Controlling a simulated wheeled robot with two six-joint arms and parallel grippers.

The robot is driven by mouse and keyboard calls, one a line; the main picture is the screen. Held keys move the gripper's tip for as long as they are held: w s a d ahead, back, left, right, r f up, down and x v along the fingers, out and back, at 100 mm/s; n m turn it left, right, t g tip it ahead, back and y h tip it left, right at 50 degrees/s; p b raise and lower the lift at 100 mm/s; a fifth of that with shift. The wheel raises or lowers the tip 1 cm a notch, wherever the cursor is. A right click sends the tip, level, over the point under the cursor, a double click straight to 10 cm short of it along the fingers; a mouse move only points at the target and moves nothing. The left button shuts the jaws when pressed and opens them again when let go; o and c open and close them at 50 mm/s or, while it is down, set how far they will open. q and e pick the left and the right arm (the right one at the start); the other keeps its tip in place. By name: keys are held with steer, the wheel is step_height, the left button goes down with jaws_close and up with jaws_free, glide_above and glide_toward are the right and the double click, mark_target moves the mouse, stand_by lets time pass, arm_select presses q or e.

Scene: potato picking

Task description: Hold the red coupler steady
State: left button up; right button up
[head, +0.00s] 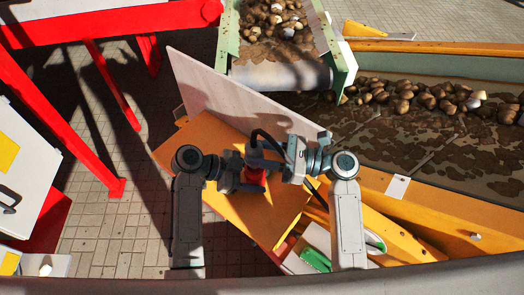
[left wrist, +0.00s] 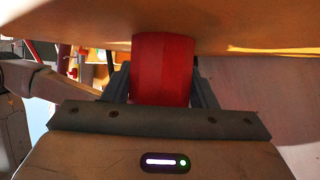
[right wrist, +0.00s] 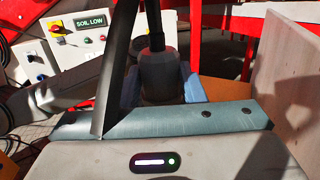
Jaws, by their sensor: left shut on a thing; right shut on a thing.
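The red coupler (head: 254,181) is near the middle of the head view, over an orange panel. My left gripper (head: 246,178) is shut on it. In the left wrist view the red coupler (left wrist: 163,68) stands upright between the two fingers, its top against or near an orange surface. My right gripper (head: 278,166) is close by, slightly higher and to the right. In the right wrist view it is shut on a dark grey plug-like piece (right wrist: 160,76) with a black cable rising from it. I cannot tell whether this piece touches the coupler.
A pale board (head: 225,92) stands behind the grippers. A conveyor (head: 282,76) and a trough with many potatoes (head: 440,98) lie beyond. Red frame bars (head: 100,85) are at left. A control panel with a "SOIL LOW" sign (right wrist: 85,22) shows in the right wrist view.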

steer(key=shift+f, duration=1.7)
stand_by(0.4)
steer(key=o, duration=1.1)
steer(key=shift+r, duration=0.1)
step_height(320, 180, up, 10)
steer(key=shift+f, duration=0.1)
arm_select(q)
steer(key=o, duration=0.9)
steer(key=shift+c, duration=0.2)
